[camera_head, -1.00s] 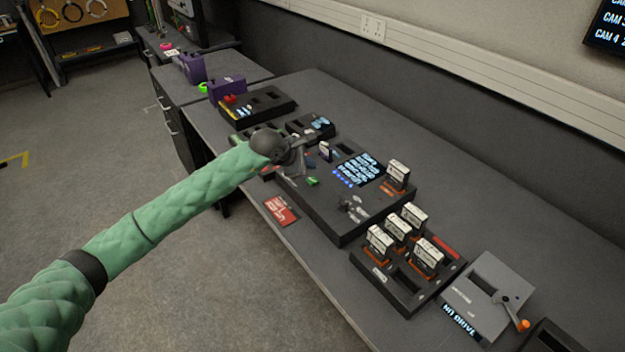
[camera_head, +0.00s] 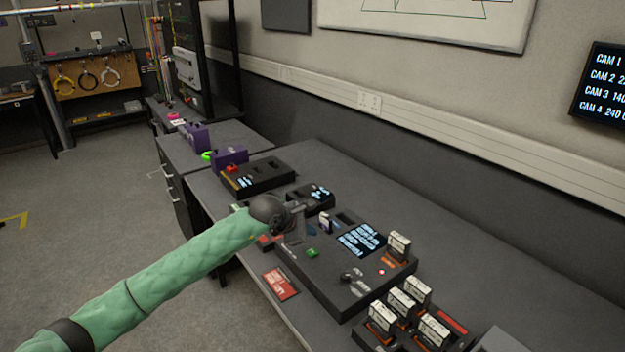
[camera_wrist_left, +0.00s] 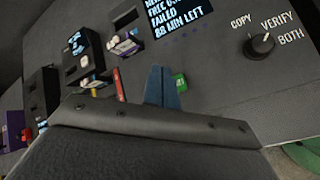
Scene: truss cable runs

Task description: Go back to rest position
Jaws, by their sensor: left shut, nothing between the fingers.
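My left gripper (camera_head: 297,228) is at the end of the green-sleeved arm, over the left part of a black console (camera_head: 325,283) on the bench. It is shut and holds nothing. In the left wrist view its blue-grey fingers (camera_wrist_left: 163,88) are together beside a green button (camera_wrist_left: 180,83). I cannot tell whether they touch the console. The console has a lit screen (camera_head: 362,240), a knob (camera_head: 346,277) and a glowing red light (camera_head: 381,272). The knob, marked COPY, VERIFY and BOTH, shows in the left wrist view (camera_wrist_left: 262,44). My right gripper is not in view.
A rack of upright white cartridges (camera_head: 407,312) stands right of the console. A red card (camera_head: 281,284) lies near the bench's front edge. Smaller black units (camera_head: 258,178) and purple boxes (camera_head: 230,155) stand farther back. Floor left of the bench is open.

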